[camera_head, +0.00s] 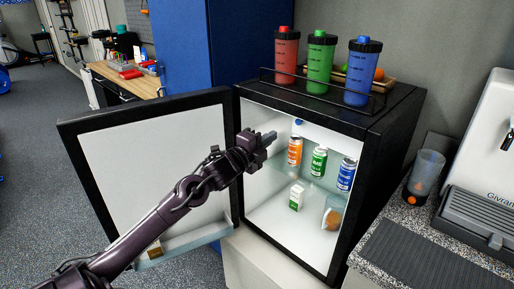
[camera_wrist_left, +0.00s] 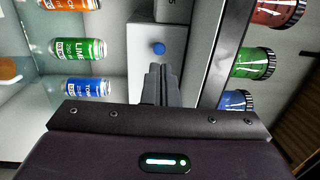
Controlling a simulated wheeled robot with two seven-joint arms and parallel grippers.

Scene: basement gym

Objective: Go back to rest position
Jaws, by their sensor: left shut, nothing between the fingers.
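My left gripper (camera_head: 268,138) reaches from the left to the opening of the small black fridge (camera_head: 377,134), in front of its upper shelf. Its fingers are together with nothing between them; in the left wrist view the closed fingers (camera_wrist_left: 160,84) point at the fridge's inner wall near a blue knob (camera_wrist_left: 158,48). An orange can (camera_head: 294,151), a green can (camera_head: 319,161) and a blue can (camera_head: 346,175) stand on the shelf to the right of the gripper, apart from it. My right gripper is in neither view.
The fridge door (camera_head: 75,127) stands wide open on the left, behind my arm. Red (camera_head: 287,56), green (camera_head: 320,62) and blue (camera_head: 362,72) shaker bottles stand on the fridge top. A small carton (camera_head: 297,197) stands lower inside. A counter (camera_head: 387,231) with a coffee machine is at right.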

